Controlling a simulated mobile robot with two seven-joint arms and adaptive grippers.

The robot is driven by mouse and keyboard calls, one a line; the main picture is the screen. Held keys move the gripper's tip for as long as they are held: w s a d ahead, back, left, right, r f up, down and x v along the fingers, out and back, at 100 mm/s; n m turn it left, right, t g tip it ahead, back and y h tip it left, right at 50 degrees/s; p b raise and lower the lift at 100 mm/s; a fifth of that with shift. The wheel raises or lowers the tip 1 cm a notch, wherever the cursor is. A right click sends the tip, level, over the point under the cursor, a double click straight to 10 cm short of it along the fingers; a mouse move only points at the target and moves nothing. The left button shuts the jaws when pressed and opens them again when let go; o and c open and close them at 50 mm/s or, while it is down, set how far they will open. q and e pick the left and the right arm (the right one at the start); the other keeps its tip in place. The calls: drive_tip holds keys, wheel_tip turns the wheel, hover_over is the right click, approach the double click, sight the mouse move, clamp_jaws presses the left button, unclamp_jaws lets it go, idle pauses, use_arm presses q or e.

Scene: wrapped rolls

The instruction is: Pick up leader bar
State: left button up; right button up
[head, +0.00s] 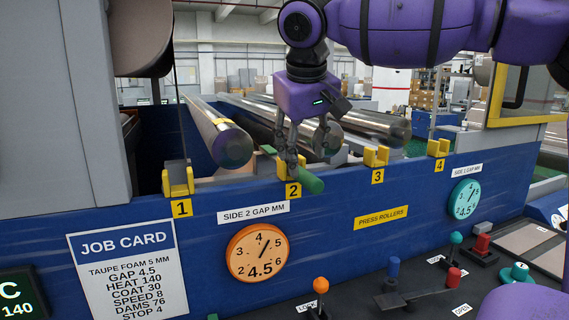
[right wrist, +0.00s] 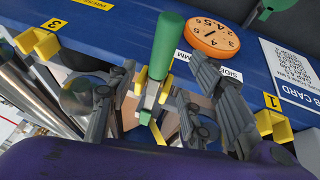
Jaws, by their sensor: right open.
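A bar with a green handle (head: 310,182) sticks out toward me at the yellow holder marked 2 (head: 292,190); no label names it as the leader bar. In the right wrist view its green handle (right wrist: 167,45) points up the picture, with its narrower part running between my fingers. My right gripper (head: 291,160) is over the holder, its fingers pointing down. In the right wrist view the right gripper (right wrist: 165,82) is open, with a finger on each side of the bar. Contact cannot be told. My left gripper is out of view.
Metal rollers (head: 375,123) and a yellow-banded roll (head: 222,135) lie behind the blue front panel (head: 340,245). Yellow holders marked 1 (head: 178,182), 3 (head: 376,157) and 4 (head: 438,148) line its edge. Levers and knobs (head: 392,285) stand at lower right.

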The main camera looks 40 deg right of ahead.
sight(303, 171)
drive_tip(key=x, duration=0.5)
drive_tip(key=shift+w+f, duration=0.15)
drive_tip(key=shift+f, duration=0.1)
drive_tip(key=shift+c, duration=0.3)
drive_tip(key=shift+r, duration=0.1)
clamp_jaws()
